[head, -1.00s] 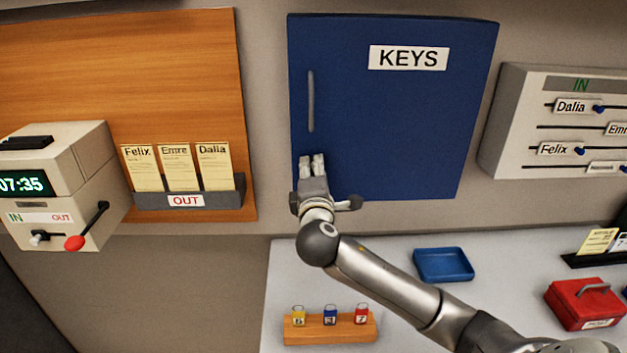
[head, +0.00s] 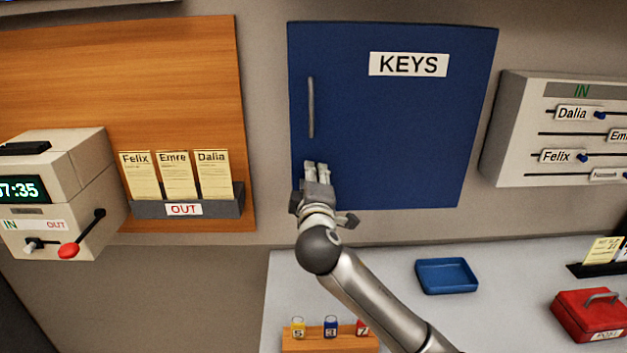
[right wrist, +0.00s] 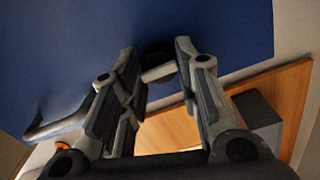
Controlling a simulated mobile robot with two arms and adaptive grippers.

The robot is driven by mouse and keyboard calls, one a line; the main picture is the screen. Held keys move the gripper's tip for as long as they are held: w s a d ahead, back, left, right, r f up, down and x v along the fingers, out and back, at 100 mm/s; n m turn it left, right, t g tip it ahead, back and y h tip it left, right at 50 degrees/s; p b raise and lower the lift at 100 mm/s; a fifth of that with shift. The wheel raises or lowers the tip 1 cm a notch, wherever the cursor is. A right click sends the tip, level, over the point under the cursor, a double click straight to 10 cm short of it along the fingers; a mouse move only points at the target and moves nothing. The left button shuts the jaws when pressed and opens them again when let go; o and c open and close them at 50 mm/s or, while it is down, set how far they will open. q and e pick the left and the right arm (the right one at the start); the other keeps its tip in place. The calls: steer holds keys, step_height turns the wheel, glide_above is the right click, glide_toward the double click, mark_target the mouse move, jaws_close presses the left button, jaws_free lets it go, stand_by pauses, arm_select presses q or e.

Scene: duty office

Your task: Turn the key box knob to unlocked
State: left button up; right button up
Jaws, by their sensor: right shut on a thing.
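The blue key box (head: 400,130) with a "KEYS" label hangs on the wall in the head view. A grey vertical handle (head: 311,107) is on its left side. My right gripper (head: 316,168) is at the box's lower left corner, below the handle, and covers the knob in the head view. In the right wrist view, the knob (right wrist: 158,72) shows as a light bar before a dark round base between the fingertips. The right gripper is shut on it. I cannot read any lock marking. My left gripper is not in view.
A desk below holds a blue tray (head: 446,276), a red box (head: 592,315) and a wooden key rack (head: 330,340). A name-slider board (head: 510,130) is right of the key box. A card holder (head: 187,207) and time clock (head: 52,190) are left.

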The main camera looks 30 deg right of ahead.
steer(key=o, duration=1)
steer(key=v, duration=1.2)
steer(key=shift+s, duration=0.1)
